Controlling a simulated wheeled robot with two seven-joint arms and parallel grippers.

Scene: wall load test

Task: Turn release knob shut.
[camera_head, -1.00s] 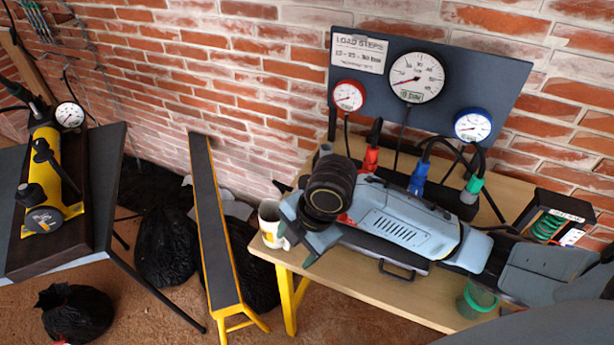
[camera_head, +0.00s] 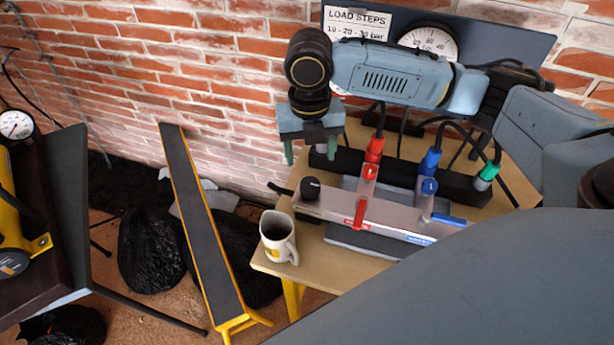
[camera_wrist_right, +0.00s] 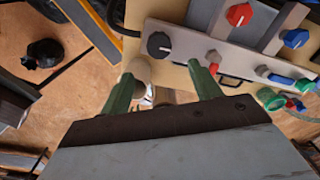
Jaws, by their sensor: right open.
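A black round knob (camera_head: 310,188) with a pale mark sits on the left end of a silver manifold (camera_head: 385,218). No readable label shows on it, so I take it as the release knob. It also shows in the right wrist view (camera_wrist_right: 159,45). My right gripper (camera_head: 311,153) is open and empty, its two green fingers pointing down above the knob. In the right wrist view the fingers (camera_wrist_right: 160,72) are spread, with the knob beyond and between them, apart from both. The red handles (camera_head: 361,213) are on the manifold. My left gripper is out of view.
A white mug (camera_head: 278,238) stands at the table's left corner, close to the knob. Red, blue and green hose connectors (camera_head: 374,148) rise behind the manifold. A gauge board (camera_head: 490,38) stands at the wall. A yellow-edged beam (camera_head: 200,220) leans at left.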

